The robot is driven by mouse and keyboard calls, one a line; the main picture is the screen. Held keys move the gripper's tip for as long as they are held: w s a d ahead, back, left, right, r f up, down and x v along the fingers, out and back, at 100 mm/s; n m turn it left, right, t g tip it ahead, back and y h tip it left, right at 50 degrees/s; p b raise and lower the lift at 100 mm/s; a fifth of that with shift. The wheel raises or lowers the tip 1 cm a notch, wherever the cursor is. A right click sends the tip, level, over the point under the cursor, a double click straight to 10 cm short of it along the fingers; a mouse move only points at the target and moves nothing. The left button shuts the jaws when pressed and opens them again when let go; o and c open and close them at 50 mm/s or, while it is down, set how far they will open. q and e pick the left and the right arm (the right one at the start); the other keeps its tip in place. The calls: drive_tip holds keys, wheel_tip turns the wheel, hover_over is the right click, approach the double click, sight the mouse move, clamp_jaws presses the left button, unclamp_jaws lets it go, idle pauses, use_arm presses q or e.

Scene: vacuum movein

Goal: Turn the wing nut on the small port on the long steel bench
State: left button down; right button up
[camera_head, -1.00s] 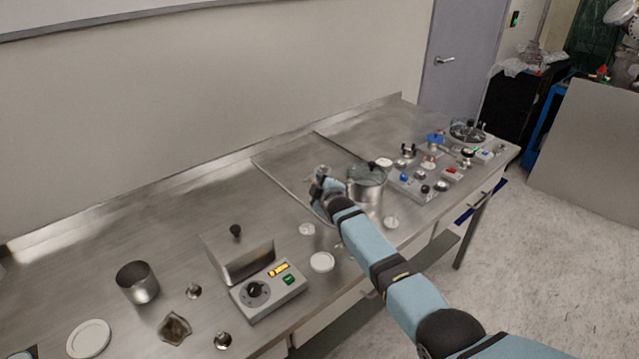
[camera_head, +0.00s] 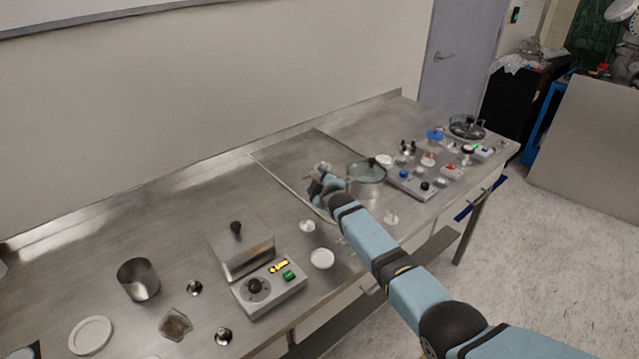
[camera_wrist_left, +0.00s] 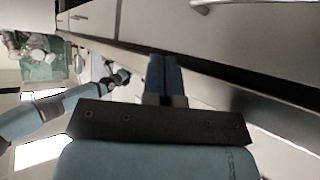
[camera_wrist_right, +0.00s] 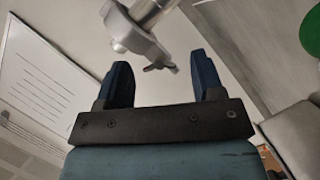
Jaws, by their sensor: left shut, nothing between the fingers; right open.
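A grey metal fitting with a wing-shaped nut (camera_wrist_right: 136,44) on a short steel pipe (camera_wrist_right: 149,12) shows in the right wrist view, at the top and left of centre. My right gripper (camera_wrist_right: 163,68) is open, with one blue finger on each side. The nut's lower wing reaches into the gap between the fingertips, and I see no contact. In the head view the right gripper (camera_head: 322,184) is over the long steel bench (camera_head: 200,205), and a small grey part (camera_head: 322,169) shows just behind it. My left gripper (camera_wrist_left: 163,62) is shut and empty in the left wrist view, near a drawer front.
A steel pot with a glass lid (camera_head: 366,172) stands right beside the right gripper. A panel of knobs (camera_head: 413,182) lies further right. A grey control box (camera_head: 268,287), a steel cup (camera_head: 138,279) and white dishes (camera_head: 91,336) stand front left. The back left of the bench is clear.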

drive_tip(key=p+v, duration=0.1)
drive_tip(key=v, duration=1.3)
drive_tip(key=shift+w, duration=0.15)
